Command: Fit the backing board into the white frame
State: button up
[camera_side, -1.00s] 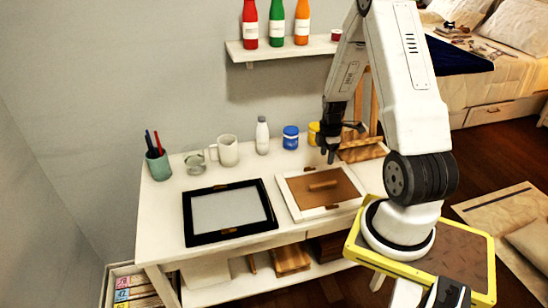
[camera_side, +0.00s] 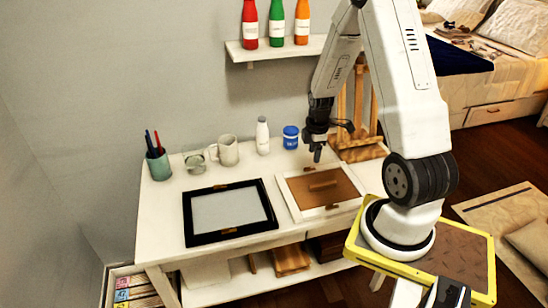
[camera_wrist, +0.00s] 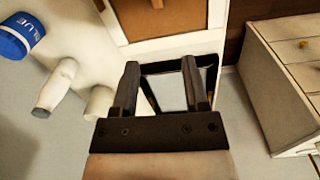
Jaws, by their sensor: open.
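The white frame (camera_side: 287,198) lies flat on the right part of the white table. The brown backing board (camera_side: 340,190), with a wooden bar handle (camera_side: 323,185), lies within its border; I cannot tell whether it is fully seated. Small brown tabs show at the frame's far and near edges. My gripper (camera_side: 316,156) is above the table just beyond the frame's far edge, open and empty. In the wrist view, my gripper's fingers (camera_wrist: 160,66) are apart, with part of the white frame (camera_wrist: 170,44) and board (camera_wrist: 150,18) at the top.
A black frame (camera_side: 188,222) with a grey panel lies to the left. A pen cup (camera_side: 158,166), mug (camera_side: 228,150), white bottle (camera_side: 262,136) and blue jar (camera_side: 290,138) line the back. A wooden easel (camera_side: 358,150) stands behind my gripper on the right.

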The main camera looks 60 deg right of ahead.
jog(key=a+r+m+t, duration=0.1)
jog(key=a+r+m, duration=0.3)
jog(key=a, duration=0.9)
jog(key=w+a+r+m+t, duration=0.1)
jog(key=a+r+m, duration=0.2)
jog(key=a, duration=1.1)
notch_tip(320, 180, up, 3)
jog(key=shift+m, duration=0.4)
jog(key=shift+w, duration=0.1)
jog(key=shift+c, duration=0.2)
